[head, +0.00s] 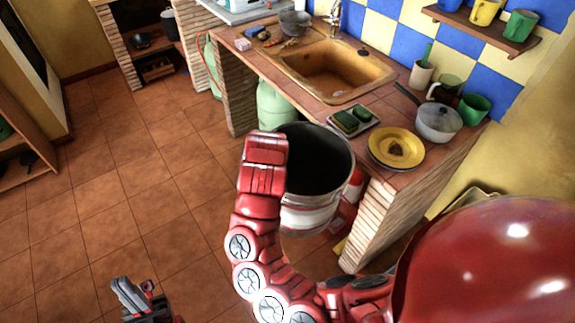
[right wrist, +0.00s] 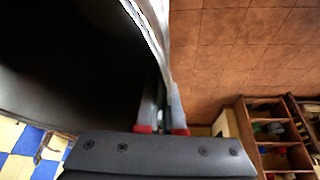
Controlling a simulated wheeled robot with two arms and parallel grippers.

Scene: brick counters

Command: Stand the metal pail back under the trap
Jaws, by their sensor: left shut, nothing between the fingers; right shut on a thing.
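The metal pail (head: 308,218) is a silver bucket with a dark inside, roughly upright with its mouth up, in front of the brick counter. My right gripper (right wrist: 163,108) is shut on the pail's rim; in the right wrist view the pail (right wrist: 60,75) fills the left side. In the head view my own red arm hides these fingers and part of the pail. I cannot tell how high its base is above the floor. My left gripper (head: 130,295) is shut and empty at the lower left, away from the pail. The trap is not visible.
The tiled counter (head: 350,113) holds the sink (head: 335,72), a tray of green sponges (head: 352,120), a yellow plate (head: 396,149) and a saucepan (head: 438,122). Brick piers (head: 368,222) support it. A pale green gas bottle (head: 277,105) stands underneath. The floor at left is clear.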

